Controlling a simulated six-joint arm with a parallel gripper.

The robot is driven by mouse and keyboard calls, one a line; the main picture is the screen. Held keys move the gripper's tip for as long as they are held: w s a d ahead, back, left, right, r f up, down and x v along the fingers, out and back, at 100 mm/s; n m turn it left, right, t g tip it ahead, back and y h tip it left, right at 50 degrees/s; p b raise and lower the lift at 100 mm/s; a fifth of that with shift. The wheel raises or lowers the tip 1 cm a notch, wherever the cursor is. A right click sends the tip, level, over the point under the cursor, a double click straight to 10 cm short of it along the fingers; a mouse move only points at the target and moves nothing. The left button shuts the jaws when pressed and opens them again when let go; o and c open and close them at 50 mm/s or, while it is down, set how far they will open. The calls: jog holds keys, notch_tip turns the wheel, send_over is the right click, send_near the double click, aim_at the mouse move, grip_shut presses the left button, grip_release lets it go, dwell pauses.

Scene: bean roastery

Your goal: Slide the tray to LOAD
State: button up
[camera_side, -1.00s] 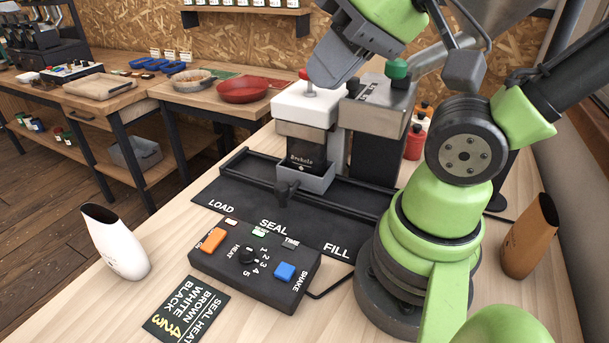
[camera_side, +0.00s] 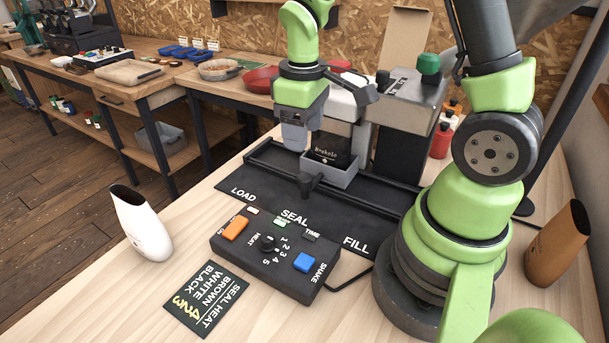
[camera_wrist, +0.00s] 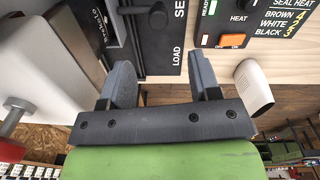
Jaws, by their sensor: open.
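The grey tray (camera_side: 343,176) sits on the black rail base at the SEAL mark, with LOAD to its left and FILL to its right. A black bag (camera_side: 330,147) stands upright in it. The tray's dark knob handle (camera_side: 307,184) points to the front; it also shows at the top of the wrist view (camera_wrist: 157,17). My gripper (camera_side: 294,146) is lowered just left of the tray, over the rail's LOAD side. In the wrist view its two fingers (camera_wrist: 167,78) are spread with nothing between them. Contact with the tray cannot be told.
The white sealer (camera_side: 340,98) stands behind the tray, partly hidden by my arm. A control box (camera_side: 275,262) with orange and blue buttons lies in front. A white pouch (camera_side: 142,222) stands at left, a brown one (camera_side: 556,245) at right.

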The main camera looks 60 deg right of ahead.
aim_at(305, 177)
jog(key=shift+d+f, duration=0.15)
jog(key=shift+f, duration=0.65)
notch_tip(305, 177, down, 9)
jog(key=shift+d+f, duration=0.1)
jog(key=shift+d, duration=0.05)
grip_shut()
jog(key=shift+w+d, duration=0.1)
jog(key=shift+w, duration=6.7)
